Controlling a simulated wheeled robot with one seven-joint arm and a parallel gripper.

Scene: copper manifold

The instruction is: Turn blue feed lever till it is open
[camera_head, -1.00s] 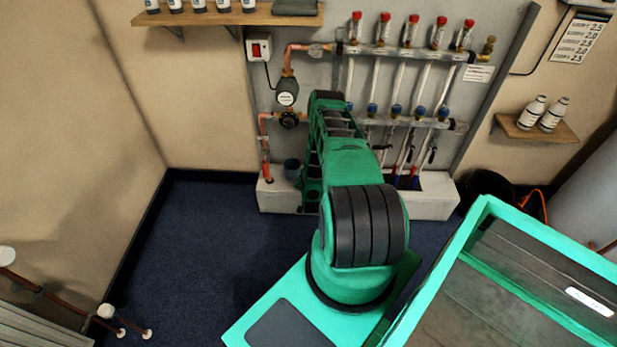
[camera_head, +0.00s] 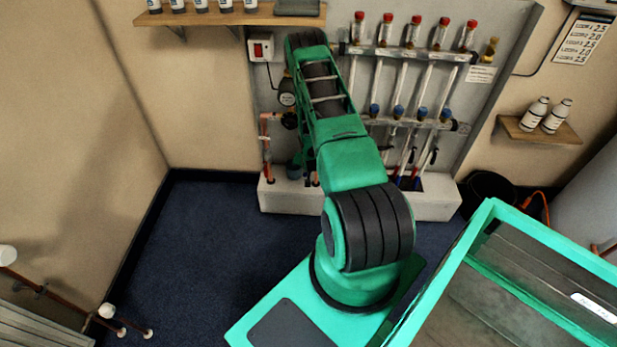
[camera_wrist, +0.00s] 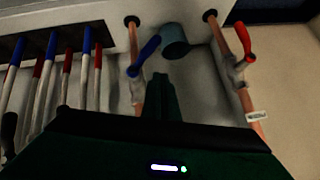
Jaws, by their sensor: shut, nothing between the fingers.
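The blue feed lever (camera_wrist: 145,54) shows in the wrist view on a copper pipe (camera_wrist: 133,36) left of centre. Its handle slants off the pipe, up and to the right. My gripper (camera_wrist: 162,82) is shut and empty, its fingertips just below and right of the lever in that picture. A small gap seems to lie between them, but contact is hard to judge. In the head view my arm hides the gripper and the blue lever.
A red lever (camera_wrist: 243,40) sits on another copper pipe to the right in the wrist view. A blue-grey cup (camera_wrist: 174,40) is between the pipes. Several red- and blue-ended pipes stand at left. The manifold (camera_head: 412,53) is on the back board.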

